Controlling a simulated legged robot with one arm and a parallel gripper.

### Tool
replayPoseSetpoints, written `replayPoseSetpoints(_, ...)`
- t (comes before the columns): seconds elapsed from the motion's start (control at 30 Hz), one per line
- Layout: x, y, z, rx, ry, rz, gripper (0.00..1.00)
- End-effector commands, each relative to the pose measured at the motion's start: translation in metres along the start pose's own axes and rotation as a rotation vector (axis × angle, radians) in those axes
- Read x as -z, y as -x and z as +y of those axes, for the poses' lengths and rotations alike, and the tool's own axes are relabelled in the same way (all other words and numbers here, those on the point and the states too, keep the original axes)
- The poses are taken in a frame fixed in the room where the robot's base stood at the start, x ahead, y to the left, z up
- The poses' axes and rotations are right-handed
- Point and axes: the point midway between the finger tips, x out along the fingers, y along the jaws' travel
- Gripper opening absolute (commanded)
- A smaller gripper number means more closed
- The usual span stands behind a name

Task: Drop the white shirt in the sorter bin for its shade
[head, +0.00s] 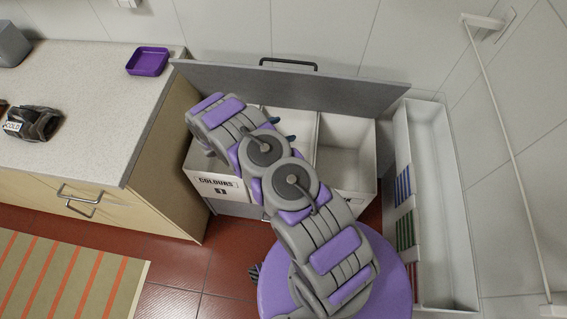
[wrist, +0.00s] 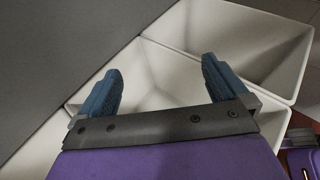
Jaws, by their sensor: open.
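The sorter is a pull-out unit with pale bins under a raised grey lid (head: 290,90). The left bin (head: 215,185) has a label reading "COLOURS" on its front. My arm crosses the middle of the sorter and hides much of the bins. My gripper (head: 282,130) is open over the sorter. In the wrist view its blue fingers (wrist: 160,72) are wide apart, with nothing between them, above a pale bin (wrist: 155,85). I cannot make out a white shirt in either view.
A counter (head: 80,95) at the left holds a purple tray (head: 148,61) and a dark item with a "COLD" label (head: 35,123). A long white trough (head: 440,200) stands right of the sorter. A striped mat (head: 65,280) lies on red tiles at lower left.

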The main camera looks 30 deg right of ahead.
Motion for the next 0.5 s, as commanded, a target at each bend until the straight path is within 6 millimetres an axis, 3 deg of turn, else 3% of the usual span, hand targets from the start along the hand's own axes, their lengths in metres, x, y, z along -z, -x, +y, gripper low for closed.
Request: replayPoseSetpoints(0.5, -0.003, 0.113, 0.000, -0.001, 0.001, 0.004, 1.00)
